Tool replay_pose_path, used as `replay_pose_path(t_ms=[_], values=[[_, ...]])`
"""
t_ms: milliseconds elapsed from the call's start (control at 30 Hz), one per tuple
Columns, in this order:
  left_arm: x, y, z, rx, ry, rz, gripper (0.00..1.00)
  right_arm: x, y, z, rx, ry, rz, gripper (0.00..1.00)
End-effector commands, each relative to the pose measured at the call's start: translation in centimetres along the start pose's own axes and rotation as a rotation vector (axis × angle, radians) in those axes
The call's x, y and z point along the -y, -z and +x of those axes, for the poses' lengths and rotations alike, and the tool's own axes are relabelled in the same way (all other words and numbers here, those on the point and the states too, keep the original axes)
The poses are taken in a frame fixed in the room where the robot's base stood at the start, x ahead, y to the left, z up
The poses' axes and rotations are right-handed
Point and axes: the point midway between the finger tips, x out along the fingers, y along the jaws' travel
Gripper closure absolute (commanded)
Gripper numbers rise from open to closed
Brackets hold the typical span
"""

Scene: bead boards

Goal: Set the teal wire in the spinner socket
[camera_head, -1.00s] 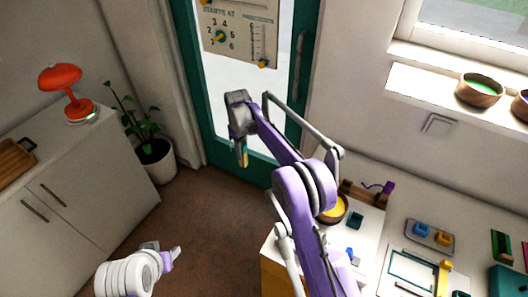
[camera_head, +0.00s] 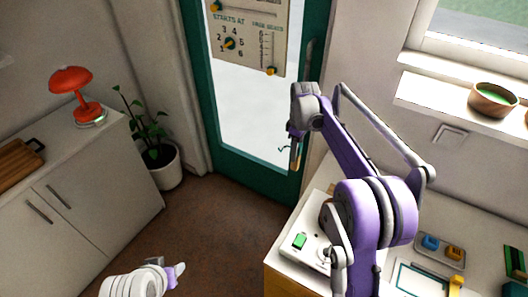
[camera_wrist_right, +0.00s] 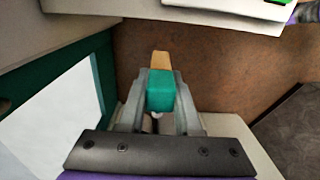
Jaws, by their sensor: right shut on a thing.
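My right gripper (camera_head: 295,150) is shut on a teal piece with a tan end. In the head view it hangs in the air in front of the door's right edge, left of the worktop. In the right wrist view the teal piece (camera_wrist_right: 160,92) sits between both fingers, its tan end pointing away over the floor. A thin dark curved line shows beside the gripper in the head view; I cannot tell whether it is wire. A white plate with a green patch (camera_head: 300,241) lies on the worktop, by a round wooden thing mostly behind my right arm. I cannot make out a socket. My left gripper (camera_head: 173,272) is low left, away from the worktop.
The white worktop (camera_head: 283,264) lies below right. A tray (camera_head: 440,251) with blue and yellow blocks and a teal frame (camera_head: 418,279) are at right. A teal-framed door (camera_head: 203,100), plant and cabinet are behind.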

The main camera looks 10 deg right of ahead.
Motion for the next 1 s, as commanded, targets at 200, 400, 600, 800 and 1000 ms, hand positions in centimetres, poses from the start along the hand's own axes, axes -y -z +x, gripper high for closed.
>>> replay_pose_path(t_ms=[200,400,600,800,1000], values=[[0.0,-1.4,0.9,0.014,0.0,0.0,0.5,0.8,-9.9,-1.9,0.001,0.0,0.008,1.0],[0.0,-2.4,1.7,0.024,0.0,0.0,0.5,3.2,-18.2,-3.2,0.0,-0.004,0.008,1.0],[0.0,-3.2,2.3,0.032,0.0,0.0,0.5,6.6,-24.8,-3.6,0.001,-0.011,0.005,1.0],[0.0,-3.6,2.6,0.035,0.0,0.0,0.5,8.8,-28.0,-3.7,0.001,-0.017,0.002,1.0],[0.0,-3.9,2.9,0.037,0.0,0.0,0.5,9.3,-28.7,-3.3,0.001,-0.018,-0.001,1.0]])
